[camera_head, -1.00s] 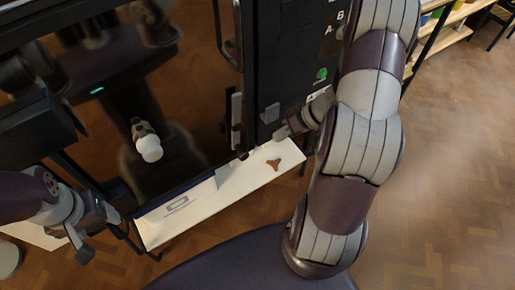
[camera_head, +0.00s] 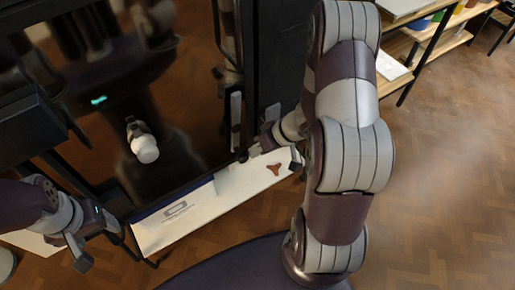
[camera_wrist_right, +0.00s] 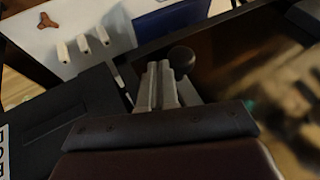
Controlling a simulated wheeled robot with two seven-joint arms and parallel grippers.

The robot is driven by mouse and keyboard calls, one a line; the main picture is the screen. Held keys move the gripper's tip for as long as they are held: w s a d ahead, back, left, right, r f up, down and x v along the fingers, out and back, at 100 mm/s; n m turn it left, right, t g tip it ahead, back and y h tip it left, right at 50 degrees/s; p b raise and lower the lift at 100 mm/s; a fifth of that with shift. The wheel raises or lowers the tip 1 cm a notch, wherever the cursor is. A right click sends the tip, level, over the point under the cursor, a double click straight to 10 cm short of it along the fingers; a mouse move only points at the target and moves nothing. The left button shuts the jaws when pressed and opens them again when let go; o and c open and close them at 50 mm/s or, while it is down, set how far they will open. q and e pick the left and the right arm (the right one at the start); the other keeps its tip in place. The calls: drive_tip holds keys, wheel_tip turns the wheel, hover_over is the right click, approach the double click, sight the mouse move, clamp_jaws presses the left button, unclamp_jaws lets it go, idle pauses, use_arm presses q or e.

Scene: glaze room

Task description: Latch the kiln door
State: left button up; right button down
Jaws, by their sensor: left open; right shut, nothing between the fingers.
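The kiln door (camera_head: 110,100) is the dark glossy panel in the head view, mirroring my own body. Silver latch hardware (camera_head: 236,108) stands along its right edge, beside the black kiln side. My right gripper (camera_head: 257,146) is shut and empty, low by that edge. In the right wrist view its fingers (camera_wrist_right: 158,82) lie together, close to a dark round knob (camera_wrist_right: 181,57). I cannot tell whether they touch it. My left gripper (camera_head: 100,243) is open and empty, at the lower left, away from the latch.
A white ledge (camera_head: 215,207) runs below the door with a brown three-armed piece (camera_head: 273,168) on it. White cones (camera_wrist_right: 83,43) stand near it in the wrist view. Shelving (camera_head: 425,45) is at the upper right; the floor at right is clear.

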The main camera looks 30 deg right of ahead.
sight(240, 161)
drive_tip(key=a+y+p, duration=0.1)
drive_tip(key=p, duration=0.1)
drive_tip(key=y+p, duration=0.1)
drive_tip(key=p, duration=0.1)
drive_tip(key=a+m+y+p, duration=0.1)
drive_tip(key=y+p, duration=0.1)
drive_tip(key=shift+s+a+f, duration=0.15)
drive_tip(key=shift+a+f, duration=0.1)
drive_tip(key=shift+a, duration=0.1)
drive_tip(key=shift+a+f+y, duration=0.1)
drive_tip(key=shift+a+y, duration=0.2)
drive_tip(key=shift+y, duration=0.3)
drive_tip(key=shift+a+f+m+y, duration=0.1)
drive_tip(key=shift+a+m+y, duration=0.4)
drive_tip(key=shift+y, duration=0.3)
drive_tip(key=shift+s+a+t+y+b, duration=0.1)
drive_tip(key=shift+a+t+y+b, duration=0.3)
drive_tip(key=shift+a+y+b, duration=0.3)
drive_tip(key=shift+s+a+r+m+t+y, duration=0.15)
drive_tip(key=shift+a+r+m+y, duration=0.25)
drive_tip(key=shift+a+r+y, duration=0.55)
drive_tip(key=shift+w+a+r+m+t+y, duration=0.1)
drive_tip(key=shift+a+r+m+t+y, duration=0.25)
drive_tip(key=shift+a+r+y, duration=0.55)
